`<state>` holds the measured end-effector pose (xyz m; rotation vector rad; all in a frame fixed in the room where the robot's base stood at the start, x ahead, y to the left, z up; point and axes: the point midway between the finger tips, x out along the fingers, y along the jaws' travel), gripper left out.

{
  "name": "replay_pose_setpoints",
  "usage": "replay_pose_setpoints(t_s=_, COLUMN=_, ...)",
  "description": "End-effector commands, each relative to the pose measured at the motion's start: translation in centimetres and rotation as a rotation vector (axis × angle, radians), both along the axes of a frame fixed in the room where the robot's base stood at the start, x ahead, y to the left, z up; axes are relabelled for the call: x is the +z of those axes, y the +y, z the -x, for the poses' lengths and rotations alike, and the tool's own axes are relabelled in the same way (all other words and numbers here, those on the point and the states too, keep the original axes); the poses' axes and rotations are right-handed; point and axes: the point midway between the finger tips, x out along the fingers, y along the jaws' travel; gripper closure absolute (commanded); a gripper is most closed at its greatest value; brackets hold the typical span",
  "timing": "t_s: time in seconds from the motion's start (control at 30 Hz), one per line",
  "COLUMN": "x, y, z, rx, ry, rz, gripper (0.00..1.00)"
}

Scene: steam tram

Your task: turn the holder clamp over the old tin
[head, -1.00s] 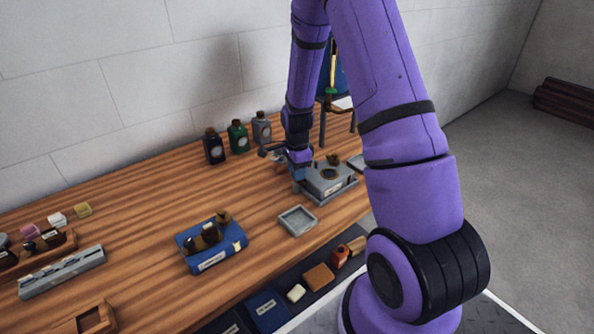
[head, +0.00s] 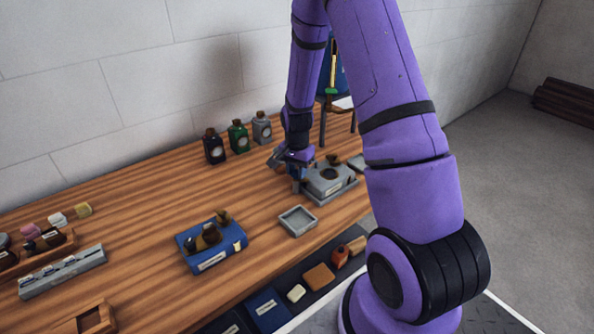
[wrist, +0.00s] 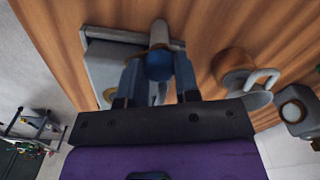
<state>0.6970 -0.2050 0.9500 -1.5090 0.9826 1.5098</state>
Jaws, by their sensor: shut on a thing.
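My gripper (head: 299,174) is at the left end of a grey box-like holder (head: 332,182) with a dark round opening on top. In the wrist view my blue fingers (wrist: 160,68) are closed around a small part with a grey rounded end, which I take for the holder clamp (wrist: 158,34). The grey holder (wrist: 105,58) shows behind the left finger. My fingers hide most of the gripped part. I cannot clearly make out the old tin or whether the clamp lies over it.
A shallow grey tray (head: 297,221) lies in front of the holder. A blue box (head: 211,250) with dark round parts stands to the left. Dark, green and grey bottles (head: 238,136) stand behind. A brown round vessel (wrist: 234,64) is right of my fingers in the wrist view. Bare wood lies between.

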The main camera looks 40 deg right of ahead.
Motion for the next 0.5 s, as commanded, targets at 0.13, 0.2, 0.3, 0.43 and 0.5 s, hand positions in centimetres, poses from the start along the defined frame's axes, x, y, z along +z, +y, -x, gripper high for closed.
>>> replay_pose_setpoints(t_s=0.13, x=0.05, y=0.03, z=-0.11, rx=0.124, ry=-0.002, rz=0.0, gripper=0.94)
replay_pose_setpoints(t_s=0.2, x=0.06, y=0.02, z=-0.12, rx=0.178, ry=-0.002, rz=0.0, gripper=0.94)
replay_pose_setpoints(t_s=0.3, x=0.06, y=0.0, z=-0.13, rx=0.245, ry=-0.002, rz=0.0, gripper=0.94)
replay_pose_setpoints(t_s=0.43, x=0.06, y=0.01, z=-0.15, rx=0.315, ry=-0.002, rz=0.0, gripper=0.94)
replay_pose_setpoints(t_s=0.5, x=0.06, y=0.02, z=-0.16, rx=0.345, ry=-0.002, rz=0.0, gripper=0.94)
